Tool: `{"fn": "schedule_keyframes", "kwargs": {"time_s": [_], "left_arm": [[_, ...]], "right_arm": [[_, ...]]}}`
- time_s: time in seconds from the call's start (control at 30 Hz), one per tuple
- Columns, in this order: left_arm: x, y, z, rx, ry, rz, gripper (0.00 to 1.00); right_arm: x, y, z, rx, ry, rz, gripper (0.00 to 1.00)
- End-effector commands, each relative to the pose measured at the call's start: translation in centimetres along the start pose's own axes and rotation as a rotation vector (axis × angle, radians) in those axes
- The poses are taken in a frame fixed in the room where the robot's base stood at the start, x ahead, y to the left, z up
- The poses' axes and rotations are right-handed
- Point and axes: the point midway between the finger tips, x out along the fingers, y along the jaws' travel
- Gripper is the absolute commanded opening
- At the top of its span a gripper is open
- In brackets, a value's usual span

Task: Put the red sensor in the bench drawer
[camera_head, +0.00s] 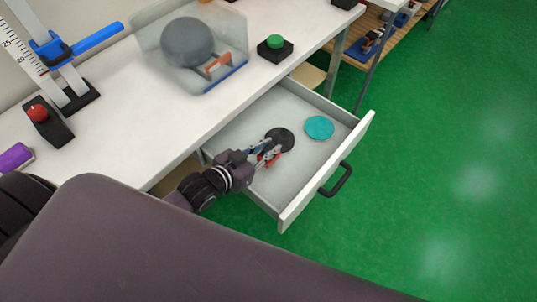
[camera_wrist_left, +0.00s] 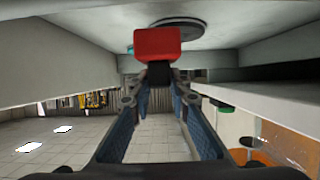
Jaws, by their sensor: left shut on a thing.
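The red sensor (camera_head: 274,157) is a small red block inside the open bench drawer (camera_head: 345,146). My left gripper (camera_head: 264,152) reaches into the drawer and is shut on the sensor. In the left wrist view the red sensor (camera_wrist_left: 158,43) sits at the tips of the two closing fingers (camera_wrist_left: 158,72), close to the drawer floor. I cannot tell whether it touches the floor. My right gripper is not in view.
A black disc (camera_head: 281,138) and a teal disc (camera_head: 319,127) lie on the drawer floor, the black one beside the sensor. The bench top (camera_head: 165,115) overhangs the drawer's back. A dark handle (camera_head: 337,180) sticks out in front. Green floor is clear at right.

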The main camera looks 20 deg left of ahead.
Motion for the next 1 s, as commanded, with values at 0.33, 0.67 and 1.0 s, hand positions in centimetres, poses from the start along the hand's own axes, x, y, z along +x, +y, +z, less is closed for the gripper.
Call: {"fn": "schedule_keyframes", "kwargs": {"time_s": [0.33, 0.67, 1.0], "left_arm": [[1.4, 0.0, 3.3, 0.001, 0.001, 0.0, 0.0], [1.4, 0.0, 3.5, 0.0, -0.001, 0.0, 0.22], [1.4, 0.0, 3.5, 0.0, -0.001, 0.0, 0.34]], "right_arm": [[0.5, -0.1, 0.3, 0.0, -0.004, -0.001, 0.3], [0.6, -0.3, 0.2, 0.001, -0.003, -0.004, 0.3], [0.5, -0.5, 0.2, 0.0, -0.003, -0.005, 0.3]]}}
